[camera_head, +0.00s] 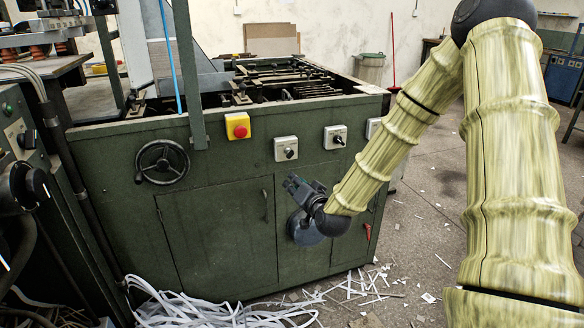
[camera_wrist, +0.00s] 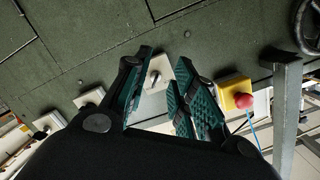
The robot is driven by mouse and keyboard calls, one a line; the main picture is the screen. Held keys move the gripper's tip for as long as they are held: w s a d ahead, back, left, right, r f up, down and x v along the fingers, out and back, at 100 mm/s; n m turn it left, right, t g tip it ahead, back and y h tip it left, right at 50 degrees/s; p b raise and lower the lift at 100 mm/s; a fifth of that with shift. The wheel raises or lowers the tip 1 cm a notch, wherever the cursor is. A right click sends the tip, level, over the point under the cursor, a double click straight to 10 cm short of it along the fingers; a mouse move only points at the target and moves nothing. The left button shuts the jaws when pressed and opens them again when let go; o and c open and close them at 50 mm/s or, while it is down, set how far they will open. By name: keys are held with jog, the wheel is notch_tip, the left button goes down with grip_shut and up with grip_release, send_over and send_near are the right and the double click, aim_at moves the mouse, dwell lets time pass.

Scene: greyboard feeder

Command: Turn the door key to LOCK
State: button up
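I cannot read any LOCK mark or tell the key's setting. My gripper (camera_head: 293,183) is in front of the cabinet, a little below that box. In the wrist view my gripper (camera_wrist: 164,57) is open, with green ribbed pads apart and nothing held. Contact with the key is not visible.
The yellow emergency stop with red button (camera_head: 238,126) is close to the left of the box. A second switch box (camera_head: 335,137) and a third box (camera_head: 373,127) are to the right. A handwheel (camera_head: 162,161) is further left. White strips (camera_head: 200,308) litter the floor.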

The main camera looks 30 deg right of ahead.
aim_at(292, 153)
jog(key=shift+m+t+h, duration=0.7)
jog(key=shift+m+h, duration=0.1)
jog(key=shift+m, duration=0.1)
jog(key=w+d+r, duration=0.1)
jog(key=w+d, duration=0.1)
jog(key=w, duration=0.1)
jog(key=w+d+r+b, duration=0.1)
jog(key=w+d, duration=0.1)
jog(key=w, duration=0.2)
jog(key=w+d+r+b, duration=0.1)
jog(key=w+d+r, duration=0.1)
jog(key=w, duration=0.2)
jog(key=shift+w, duration=0.15)
grip_shut()
